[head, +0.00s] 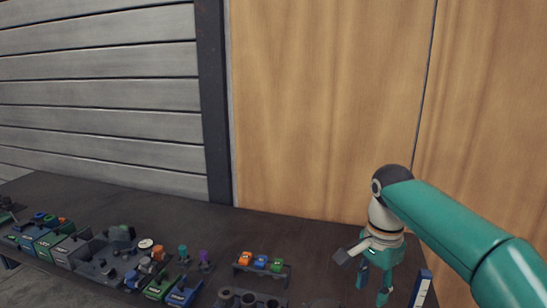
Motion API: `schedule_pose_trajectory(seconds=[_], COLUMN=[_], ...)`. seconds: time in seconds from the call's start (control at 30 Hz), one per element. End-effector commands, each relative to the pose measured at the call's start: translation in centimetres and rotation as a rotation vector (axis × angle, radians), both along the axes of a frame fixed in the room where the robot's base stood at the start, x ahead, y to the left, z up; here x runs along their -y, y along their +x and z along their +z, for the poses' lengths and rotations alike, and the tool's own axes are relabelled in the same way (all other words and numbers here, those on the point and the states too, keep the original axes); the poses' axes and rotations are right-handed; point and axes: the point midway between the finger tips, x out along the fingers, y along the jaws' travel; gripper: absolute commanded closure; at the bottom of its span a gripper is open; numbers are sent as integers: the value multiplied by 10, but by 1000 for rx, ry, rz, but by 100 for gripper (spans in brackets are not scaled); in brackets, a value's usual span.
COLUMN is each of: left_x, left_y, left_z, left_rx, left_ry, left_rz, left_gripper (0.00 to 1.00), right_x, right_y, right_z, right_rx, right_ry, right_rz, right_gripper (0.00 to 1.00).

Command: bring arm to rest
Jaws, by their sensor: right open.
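My right arm comes in from the right edge in teal. It bends at a dark joint and points down to my right gripper (373,278), which hangs over the right part of the dark table (200,221). The teal fingers are apart and I see nothing between them. The fingertips are near the picture's lower edge, and I cannot tell how far above the table they are. My left gripper is not in the picture.
A small rack (262,268) with orange, blue and green pieces stands left of the gripper. Dark cups (248,299) are in front of it. Several bins (67,249) and fittings crowd the table's left. A blue-and-white upright object (421,289) stands right of the gripper. Wood panels (320,110) rise behind.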

Motion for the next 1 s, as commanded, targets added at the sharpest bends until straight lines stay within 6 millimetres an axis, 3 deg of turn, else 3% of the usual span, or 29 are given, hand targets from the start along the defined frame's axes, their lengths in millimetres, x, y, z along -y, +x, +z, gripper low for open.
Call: schedule_pose_trajectory(seconds=[0.33, 0.57, 0.67, 0.77, 0.9, 1.0], left_x=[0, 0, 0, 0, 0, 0], left_y=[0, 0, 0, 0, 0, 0], left_z=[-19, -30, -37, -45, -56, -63], left_rx=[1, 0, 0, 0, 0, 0], left_ry=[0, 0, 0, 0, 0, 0], left_rz=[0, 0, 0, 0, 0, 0], left_gripper=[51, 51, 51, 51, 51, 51], right_x=[25, 28, 25, 18, -4, -26], right_y=[-6, -32, -48, -74, -128, -176], right_z=[-75, -152, -200, -264, -354, -410], right_rx=[-138, -299, -364, -428, -471, -456], right_ry=[-17, -11, 14, 67, 195, 303], right_rz=[-43, -35, -10, 45, 162, 260], right_gripper=[57, 57, 57, 57, 57, 57])
